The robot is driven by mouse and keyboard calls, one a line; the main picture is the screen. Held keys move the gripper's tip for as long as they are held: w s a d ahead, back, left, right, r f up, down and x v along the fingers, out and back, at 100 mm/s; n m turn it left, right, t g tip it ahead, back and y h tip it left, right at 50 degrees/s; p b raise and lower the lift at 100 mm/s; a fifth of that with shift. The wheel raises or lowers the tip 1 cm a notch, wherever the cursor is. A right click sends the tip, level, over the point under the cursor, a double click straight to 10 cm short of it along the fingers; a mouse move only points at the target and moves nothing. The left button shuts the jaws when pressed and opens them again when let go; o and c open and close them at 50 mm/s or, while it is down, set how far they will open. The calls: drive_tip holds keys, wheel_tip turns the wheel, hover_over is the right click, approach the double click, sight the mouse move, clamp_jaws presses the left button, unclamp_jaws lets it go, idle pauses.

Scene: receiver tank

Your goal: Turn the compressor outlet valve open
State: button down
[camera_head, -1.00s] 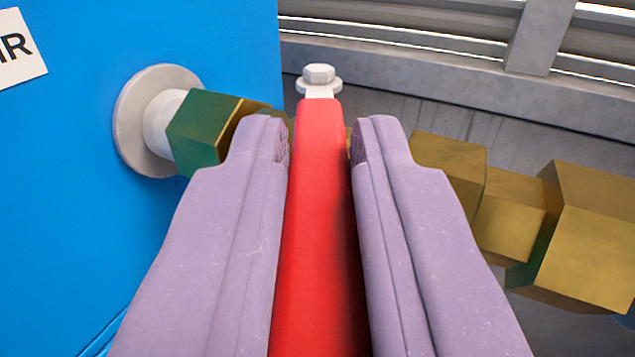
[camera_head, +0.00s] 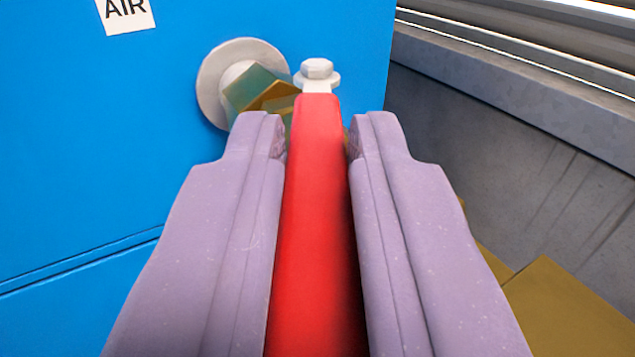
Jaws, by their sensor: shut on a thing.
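The compressor outlet valve has a long red handle (camera_head: 317,230) that runs up the middle of the view to a pale hex bolt (camera_head: 317,72) at its far end. My gripper (camera_head: 317,140) has its two mauve fingers on either side of the handle and is shut on it. The brass valve body (camera_head: 270,98) shows in part behind the left finger, next to a white round flange (camera_head: 212,80) on the blue panel. The rest of the body is hidden behind my fingers and the handle.
The blue compressor panel (camera_head: 90,160) fills the left side, with a white label reading "AIR" (camera_head: 126,14) at the top. A brass fitting (camera_head: 570,315) shows at the lower right. A grey wall (camera_head: 500,130) with a ledge stands at the right.

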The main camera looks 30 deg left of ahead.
drive_tip(key=shift+r, duration=0.2)
drive_tip(key=c, duration=1.1)
unclamp_jaws()
drive_tip(key=shift+w+f, duration=0.1)
drive_tip(key=shift+o, duration=0.2)
drive_tip(key=shift+s+d+f, duration=0.1)
drive_tip(key=shift+s+d, duration=0.15)
drive_tip(key=shift+s, duration=0.1)
drive_tip(key=b+v, duration=0.2)
drive_tip(key=v, duration=0.5)
